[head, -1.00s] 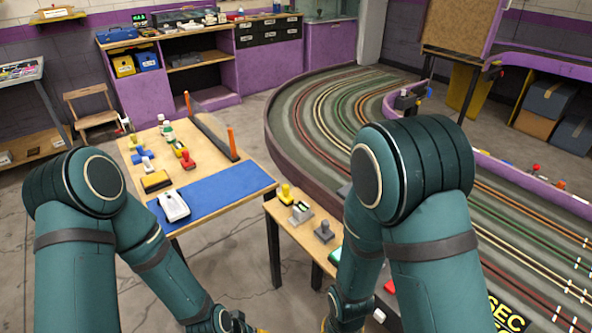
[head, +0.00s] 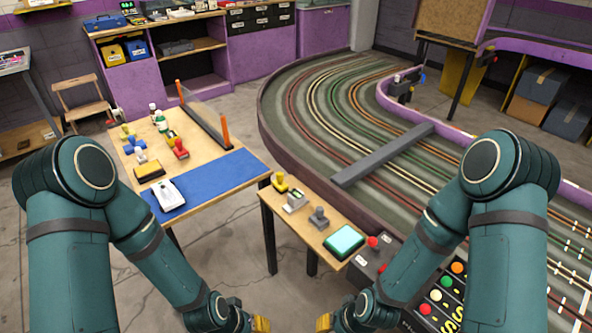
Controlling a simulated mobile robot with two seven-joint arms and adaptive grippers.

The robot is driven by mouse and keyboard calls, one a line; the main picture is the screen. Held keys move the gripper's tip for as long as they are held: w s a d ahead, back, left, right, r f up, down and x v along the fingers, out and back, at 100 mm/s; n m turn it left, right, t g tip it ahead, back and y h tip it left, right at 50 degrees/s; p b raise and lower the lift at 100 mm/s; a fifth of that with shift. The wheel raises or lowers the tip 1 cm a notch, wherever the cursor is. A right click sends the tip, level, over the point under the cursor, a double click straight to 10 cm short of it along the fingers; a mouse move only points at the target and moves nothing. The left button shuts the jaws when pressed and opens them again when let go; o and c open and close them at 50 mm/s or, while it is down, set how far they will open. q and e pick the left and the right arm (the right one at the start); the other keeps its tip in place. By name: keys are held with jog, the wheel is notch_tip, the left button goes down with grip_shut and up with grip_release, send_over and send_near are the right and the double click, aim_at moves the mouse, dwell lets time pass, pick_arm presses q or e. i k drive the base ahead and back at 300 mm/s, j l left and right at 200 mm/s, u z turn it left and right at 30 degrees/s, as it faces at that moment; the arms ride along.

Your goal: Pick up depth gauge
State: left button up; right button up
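No thing is clearly recognisable as the depth gauge at this size. Small tool-like things stand on the narrow side bench: a yellow item (head: 280,183), a grey block with a pale top (head: 295,201) and a dark grey knobbed piece (head: 319,219); any of these may be it. My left gripper (head: 262,324) and my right gripper (head: 324,322) show only as yellow tips at the bottom edge, apart from each other and in front of the bench. Their fingers are mostly cut off, so open or shut cannot be told.
A teal-topped box (head: 344,242) sits at the bench's near end. The wooden table (head: 243,166) holds a blue mat (head: 215,183), a white device (head: 167,195) and several small items. A grey bar (head: 383,155) spans the slot track. A button panel (head: 443,300) stands at lower right.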

aim_at(296, 199)
jog(key=k, duration=0.45)
jog(key=z, duration=0.35)
jog(key=k+z, duration=0.15)
jog(key=z, duration=0.25)
jog(key=l+z, duration=0.1)
jog(key=z, duration=0.25)
jog(key=j+z, duration=0.15)
jog(key=z, duration=0.2)
jog(key=j+z, duration=0.15)
jog(key=z, duration=0.2)
jog(key=j+z, duration=0.15)
jog(key=z, duration=0.15)
jog(key=i+j, duration=0.35)
jog(key=k+j, duration=0.1)
jog(key=k, duration=0.4)
jog(key=j+z, duration=0.1)
jog(key=j, duration=0.35)
jog(key=k+j+z, duration=0.1)
jog(key=j, duration=0.35)
jog(key=k+j+z, duration=0.1)
jog(key=j, duration=0.3)
jog(key=k+j+z, duration=0.1)
jog(key=j, duration=0.35)
